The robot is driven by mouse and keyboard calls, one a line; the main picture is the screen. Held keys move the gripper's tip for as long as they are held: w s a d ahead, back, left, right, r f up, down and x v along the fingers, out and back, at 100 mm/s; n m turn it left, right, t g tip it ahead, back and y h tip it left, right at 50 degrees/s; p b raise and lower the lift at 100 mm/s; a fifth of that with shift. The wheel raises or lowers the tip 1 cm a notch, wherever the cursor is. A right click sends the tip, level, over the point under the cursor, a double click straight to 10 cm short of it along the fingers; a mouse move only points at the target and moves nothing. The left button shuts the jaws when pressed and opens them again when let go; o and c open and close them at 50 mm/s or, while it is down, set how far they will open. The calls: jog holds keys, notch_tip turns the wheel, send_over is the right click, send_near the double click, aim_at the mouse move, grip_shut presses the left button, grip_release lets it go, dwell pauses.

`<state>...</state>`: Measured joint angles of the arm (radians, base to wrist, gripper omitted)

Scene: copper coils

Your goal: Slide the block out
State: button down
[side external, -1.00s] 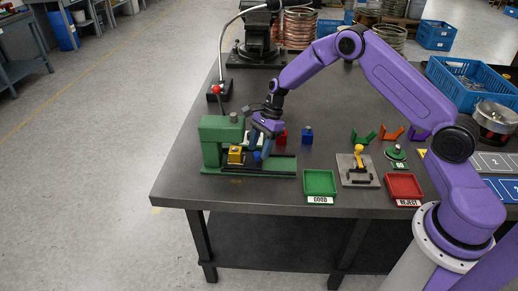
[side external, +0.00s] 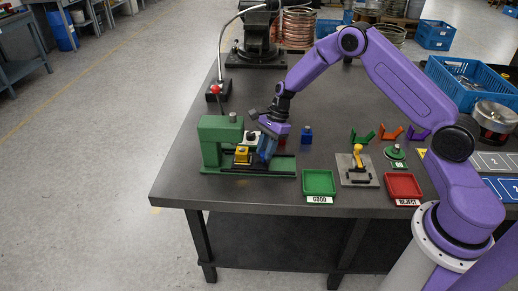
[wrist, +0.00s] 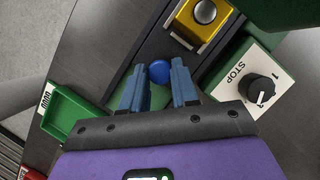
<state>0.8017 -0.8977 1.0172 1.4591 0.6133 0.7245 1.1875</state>
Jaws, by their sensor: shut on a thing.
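A yellow block (side external: 242,155) with a silver round top sits at the green press (side external: 210,150), on its dark slide track (side external: 284,165). The block shows at the top of the wrist view (wrist: 195,30), apart from my fingers. My gripper (side external: 264,158) is low over the track, just right of the block. In the wrist view my gripper (wrist: 158,66) has its two blue fingers either side of a round blue knob (wrist: 159,73) and is shut on it. The finger contact is partly hidden in the side view.
A white STOP panel with a black dial (wrist: 261,88) is beside the track. A green GOOD tray (side external: 319,183) and a red REJECT tray (side external: 404,186) stand to the right. A blue block (side external: 307,134) is behind, and a lever plate (side external: 358,176) lies between the trays.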

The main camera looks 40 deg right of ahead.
jog(key=s+d, duration=0.7)
jog(key=shift+d, duration=0.15)
jog(key=c, duration=0.9)
grip_release()
jog(key=shift+s, duration=0.1)
jog(key=shift+o, duration=0.2)
jog(key=shift+r, duration=0.2)
jog(key=v, duration=1.7)
